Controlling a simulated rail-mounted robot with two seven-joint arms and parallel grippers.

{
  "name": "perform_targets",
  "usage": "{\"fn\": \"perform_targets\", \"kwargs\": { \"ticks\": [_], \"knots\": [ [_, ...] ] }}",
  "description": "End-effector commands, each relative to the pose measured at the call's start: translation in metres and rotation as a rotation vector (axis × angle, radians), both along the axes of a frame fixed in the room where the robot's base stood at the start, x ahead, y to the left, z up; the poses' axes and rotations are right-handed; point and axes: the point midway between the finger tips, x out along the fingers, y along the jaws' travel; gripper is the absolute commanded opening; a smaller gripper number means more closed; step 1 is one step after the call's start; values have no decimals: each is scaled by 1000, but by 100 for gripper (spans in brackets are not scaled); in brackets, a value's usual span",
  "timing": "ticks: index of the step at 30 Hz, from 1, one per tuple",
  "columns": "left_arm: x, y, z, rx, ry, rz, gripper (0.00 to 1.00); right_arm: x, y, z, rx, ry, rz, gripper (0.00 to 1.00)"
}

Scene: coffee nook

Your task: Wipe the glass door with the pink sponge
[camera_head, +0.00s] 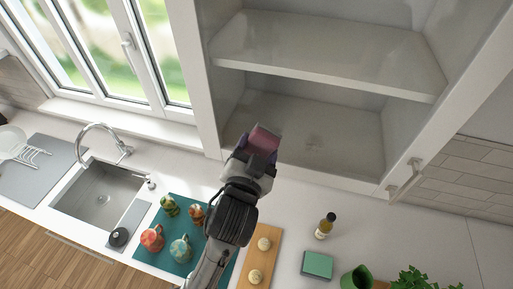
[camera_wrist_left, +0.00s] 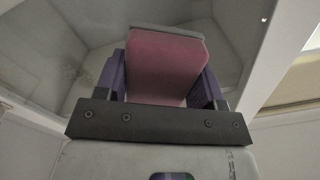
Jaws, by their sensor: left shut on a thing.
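The pink sponge (camera_head: 264,137) is held between the fingers of my left gripper (camera_head: 260,152), in front of the lower left part of the cabinet's glass door (camera_head: 335,125). In the left wrist view the pink sponge (camera_wrist_left: 165,65) fills the gap between the purple fingers of my left gripper (camera_wrist_left: 163,85). Its far edge is grey. The glass is clear, with the shelf showing behind it and faint smudges on it. I cannot tell whether the sponge touches the glass. My right gripper is not in view.
Below on the counter are a teal mat (camera_head: 172,215) with several mugs, a wooden board (camera_head: 259,272) with round pale items, a small bottle (camera_head: 325,226) and a green sponge-like block (camera_head: 317,265). A sink (camera_head: 100,195) is at left. Door handles (camera_head: 408,175) stick out at right.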

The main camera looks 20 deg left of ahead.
Motion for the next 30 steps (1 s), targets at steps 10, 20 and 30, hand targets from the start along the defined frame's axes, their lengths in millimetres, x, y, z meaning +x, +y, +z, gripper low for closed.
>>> {"fn": "perform_targets", "kwargs": {
  "ticks": [10,20,30],
  "knots": [
    [6,1,0,0,-1,0,25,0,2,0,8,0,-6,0],
    [12,1,0,0,0,1,25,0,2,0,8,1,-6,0],
    [18,2,0,0,0,0,25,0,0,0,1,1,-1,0]
  ]
}}
